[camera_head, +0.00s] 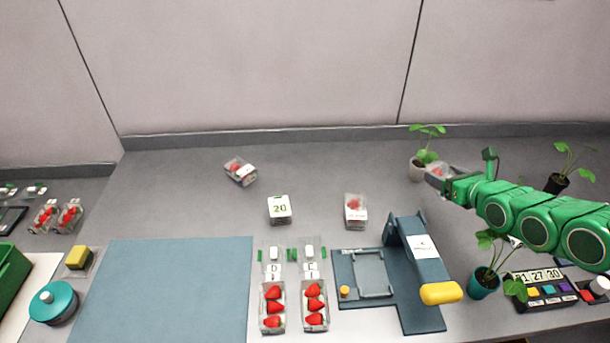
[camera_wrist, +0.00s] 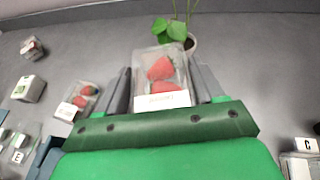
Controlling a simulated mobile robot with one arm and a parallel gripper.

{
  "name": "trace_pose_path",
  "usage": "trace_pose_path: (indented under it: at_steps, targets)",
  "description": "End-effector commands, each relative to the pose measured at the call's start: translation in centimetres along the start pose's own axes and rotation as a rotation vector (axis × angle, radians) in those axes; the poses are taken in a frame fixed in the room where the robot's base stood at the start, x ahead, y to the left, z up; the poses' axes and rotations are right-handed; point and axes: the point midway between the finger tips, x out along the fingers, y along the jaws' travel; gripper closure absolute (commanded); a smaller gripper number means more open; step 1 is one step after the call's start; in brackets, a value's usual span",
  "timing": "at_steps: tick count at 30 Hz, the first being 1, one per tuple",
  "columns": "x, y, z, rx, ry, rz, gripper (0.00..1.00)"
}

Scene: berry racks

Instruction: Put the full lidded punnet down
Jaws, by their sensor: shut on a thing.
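My gripper (camera_head: 441,178) is at the right of the head view, above the back part of the bench. It is shut on a clear lidded punnet (camera_head: 437,169) with red berries. In the wrist view the punnet (camera_wrist: 160,72) sits between the two fingers, with strawberries and a white label (camera_wrist: 162,101) showing. I cannot tell how high it is above the bench. Another lidded punnet (camera_head: 355,210) stands on the bench in the middle, and one more (camera_head: 240,171) lies farther back to the left.
A potted plant (camera_head: 418,170) stands just behind my gripper. A white block marked 20 (camera_head: 279,209) is mid-bench. Two open punnets (camera_head: 272,308) stand at the front beside a blue-grey lidding device (camera_head: 421,265). A blue mat (camera_head: 165,290) is clear. Bare bench lies around the back middle.

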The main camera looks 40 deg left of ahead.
Motion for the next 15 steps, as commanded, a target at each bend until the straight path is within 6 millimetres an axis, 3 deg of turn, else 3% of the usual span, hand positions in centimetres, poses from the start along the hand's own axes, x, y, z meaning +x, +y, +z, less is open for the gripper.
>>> trace_pose_path:
  at_steps: [15]
  targets:
    - [7.2, 14.2, 4.6, -0.108, -0.008, 0.244, 0.66]
